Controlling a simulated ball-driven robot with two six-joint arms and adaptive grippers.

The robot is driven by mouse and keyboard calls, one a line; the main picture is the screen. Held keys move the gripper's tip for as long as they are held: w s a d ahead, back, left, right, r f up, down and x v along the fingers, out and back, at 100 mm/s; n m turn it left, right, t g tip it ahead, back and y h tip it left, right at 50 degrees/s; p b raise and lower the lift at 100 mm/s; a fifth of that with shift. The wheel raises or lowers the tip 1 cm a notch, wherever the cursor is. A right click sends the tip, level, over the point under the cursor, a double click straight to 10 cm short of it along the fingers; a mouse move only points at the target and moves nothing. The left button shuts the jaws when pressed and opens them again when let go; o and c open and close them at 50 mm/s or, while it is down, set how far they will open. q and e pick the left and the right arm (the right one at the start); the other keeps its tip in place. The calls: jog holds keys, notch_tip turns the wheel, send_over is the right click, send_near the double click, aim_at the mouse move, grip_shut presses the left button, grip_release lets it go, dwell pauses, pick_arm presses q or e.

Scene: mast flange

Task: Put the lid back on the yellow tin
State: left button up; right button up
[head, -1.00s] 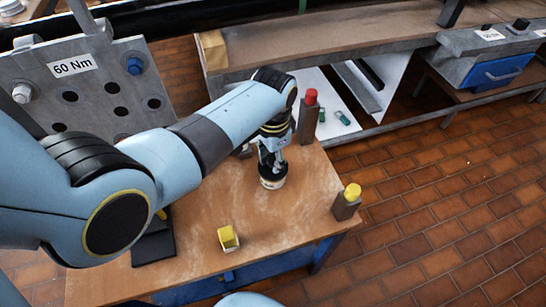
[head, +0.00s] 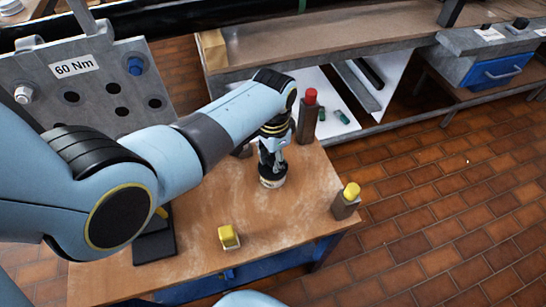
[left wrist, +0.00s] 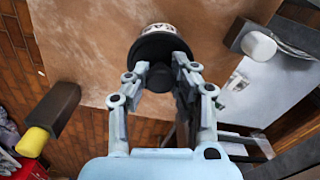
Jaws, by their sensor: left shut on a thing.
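A small round tin (head: 271,182), cream with a dark band, stands on the wooden table below my left gripper (head: 270,162). No yellow shows on its visible side. In the left wrist view, the gripper (left wrist: 161,70) is shut on the knob of a black round lid (left wrist: 158,44). The lid lies over the tin (left wrist: 160,28), whose lettered pale side shows past the lid's edge. I cannot tell whether the lid is fully seated or slightly above the rim. My right gripper is not in view.
The wooden table (head: 200,215) bears a red-capped post (head: 307,118), a yellow-capped post (head: 346,200) and a small yellow-topped box (head: 229,237). In the left wrist view, a white-capped post (left wrist: 260,45) stands near the tin. Clear tabletop lies between tin and box.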

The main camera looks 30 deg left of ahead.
pick_arm(q)
jog(key=o, duration=1.4)
jog(key=shift+r, duration=0.1)
notch_tip(320, 180, up, 7)
jog(key=p, duration=0.8)
jog(key=shift+c, duration=0.4)
grip_shut()
